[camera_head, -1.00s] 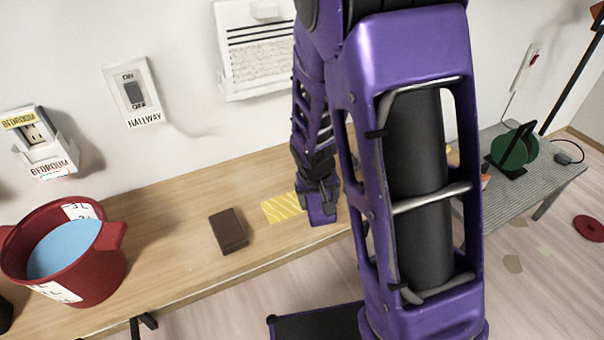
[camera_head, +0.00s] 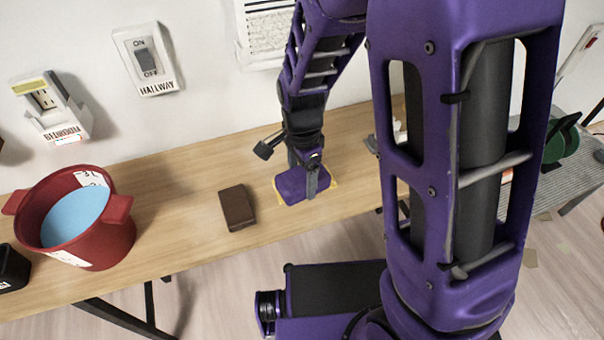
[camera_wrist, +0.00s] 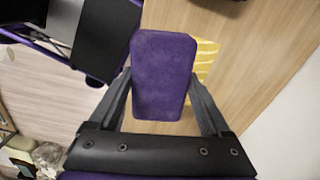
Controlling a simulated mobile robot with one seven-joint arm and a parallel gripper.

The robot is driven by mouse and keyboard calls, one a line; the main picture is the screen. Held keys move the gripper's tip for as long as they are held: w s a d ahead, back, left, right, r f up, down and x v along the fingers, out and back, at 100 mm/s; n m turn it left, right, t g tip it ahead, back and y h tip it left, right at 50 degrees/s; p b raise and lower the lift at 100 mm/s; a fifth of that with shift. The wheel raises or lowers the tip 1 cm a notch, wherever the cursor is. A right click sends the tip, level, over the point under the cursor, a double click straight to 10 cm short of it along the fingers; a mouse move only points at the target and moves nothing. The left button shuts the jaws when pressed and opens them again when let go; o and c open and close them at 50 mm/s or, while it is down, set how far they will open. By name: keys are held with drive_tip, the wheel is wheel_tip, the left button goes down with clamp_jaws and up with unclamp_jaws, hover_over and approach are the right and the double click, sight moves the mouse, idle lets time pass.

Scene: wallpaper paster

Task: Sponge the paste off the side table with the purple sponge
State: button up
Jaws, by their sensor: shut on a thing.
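The purple sponge (camera_head: 291,188) is held flat between the fingers of my gripper (camera_head: 306,176). It also shows in the wrist view (camera_wrist: 163,72), with my gripper's fingers (camera_wrist: 163,100) shut on its two sides. A striped yellow paste patch (camera_head: 334,184) lies on the wooden table (camera_head: 170,228). The sponge is over the patch and hides most of it, leaving yellow edges showing in the head view. In the wrist view the yellow paste (camera_wrist: 207,58) shows to the right of the sponge. I cannot tell whether the sponge touches the table.
A dark brown block (camera_head: 237,207) lies left of the sponge. A red bucket of blue liquid (camera_head: 88,235) stands farther left, beside a black container (camera_head: 12,268). A grey table (camera_head: 580,158) with a green reel (camera_head: 562,142) stands at the right. The wall runs behind.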

drive_tip(key=shift+f+b, duration=2.15)
drive_tip(key=shift+f, duration=1.1)
